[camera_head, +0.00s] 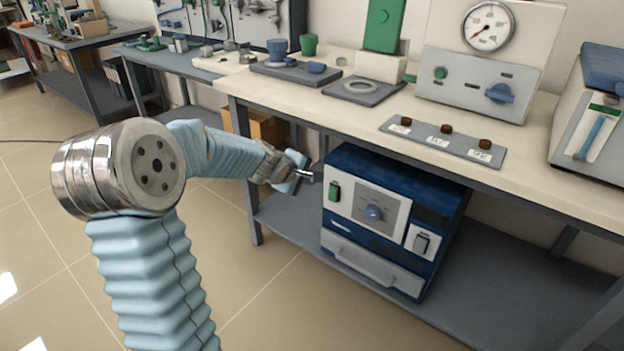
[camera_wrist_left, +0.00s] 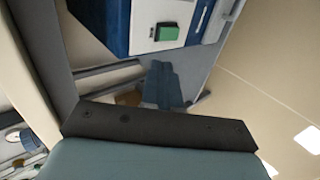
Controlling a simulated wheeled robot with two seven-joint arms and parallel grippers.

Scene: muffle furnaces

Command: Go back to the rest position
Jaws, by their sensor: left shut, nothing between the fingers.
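My left arm comes in from the left of the head view in a pale blue ribbed sleeve. Its gripper (camera_head: 306,176) is shut and empty, in front of the bench, just left of the blue furnace's upper front corner. The blue-and-white furnace (camera_head: 462,205) stands on the lower shelf, with a green switch (camera_head: 333,191), a blue dial (camera_head: 374,212) and a drawer-like panel with a handle below. The left wrist view shows part of the furnace (camera_wrist_left: 196,28) and its green switch (camera_wrist_left: 167,32). My right gripper is in neither view.
The bench top (camera_head: 560,180) holds a plate with several dark knob-like pieces (camera_head: 445,143), a gauge panel (camera_head: 478,80) and grey trays (camera_head: 360,92). Its front edge and leg (camera_head: 246,190) are close to the gripper. The tiled floor (camera_head: 260,270) at front left is clear.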

